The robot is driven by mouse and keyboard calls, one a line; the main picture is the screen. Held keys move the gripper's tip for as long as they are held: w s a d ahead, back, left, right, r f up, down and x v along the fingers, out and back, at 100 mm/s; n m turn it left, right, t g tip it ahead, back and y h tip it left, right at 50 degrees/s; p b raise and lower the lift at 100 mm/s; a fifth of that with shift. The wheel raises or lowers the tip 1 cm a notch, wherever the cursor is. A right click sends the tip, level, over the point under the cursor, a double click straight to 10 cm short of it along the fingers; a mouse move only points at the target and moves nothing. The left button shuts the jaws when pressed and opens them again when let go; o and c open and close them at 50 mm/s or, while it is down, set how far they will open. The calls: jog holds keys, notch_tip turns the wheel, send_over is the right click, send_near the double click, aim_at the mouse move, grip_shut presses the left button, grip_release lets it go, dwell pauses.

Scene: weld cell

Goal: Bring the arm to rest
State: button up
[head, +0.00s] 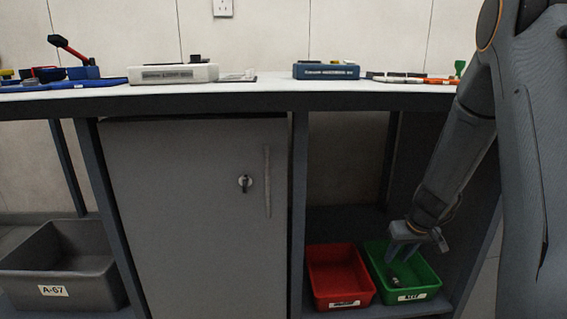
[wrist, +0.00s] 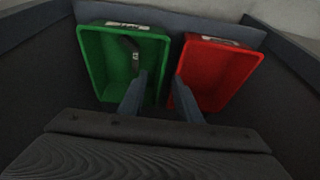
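My arm reaches down at the right of the head view, and my gripper (head: 420,246) hangs over the green bin (head: 428,272). In the wrist view my gripper (wrist: 160,85) has its two fingers apart with nothing between them. The green bin (wrist: 96,62) and the red bin (wrist: 215,75) lie beyond the fingers. A small dark object (head: 394,281) lies in the green bin, and a dark piece (wrist: 132,52) shows there in the wrist view, apart from the fingers.
The red bin (head: 338,268) stands beside the green one on a low shelf, under the bench top (head: 230,100). A closed grey cabinet door (head: 190,200) is to the left. A grey bin (head: 65,262) stands at far left. Tools and cases lie on the bench.

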jog(key=s+a+r+n+g+p, duration=0.1)
jog(key=s+a+r+n, duration=0.1)
jog(key=s+a+r, duration=0.85)
jog(key=s+a+r+n+g+y+p, duration=0.15)
jog(key=s+a+r, duration=0.35)
jog(key=s+a, duration=0.95)
jog(key=s+a+r+n+g+p, duration=0.1)
jog(key=s+a+r+n, duration=0.2)
jog(key=s+a+r, duration=0.7)
jog(key=d+r+m+p, duration=0.2)
jog(key=d+r+p, duration=0.4)
jog(key=p, duration=0.6)
jog(key=s+d+r+m+h+p, duration=0.1)
jog(key=d+r+p, duration=0.4)
jog(key=r+p, duration=0.6)
jog(key=s+d+r+m+h+p, duration=0.1)
jog(key=d+r+m+p, duration=0.3)
jog(key=p, duration=0.9)
notch_tip(320, 180, up, 4)
jog(key=d, duration=0.2)
jog(key=shift+d+r+p, duration=0.15)
jog(key=shift+d+p, duration=0.15)
jog(key=shift+p, duration=0.05)
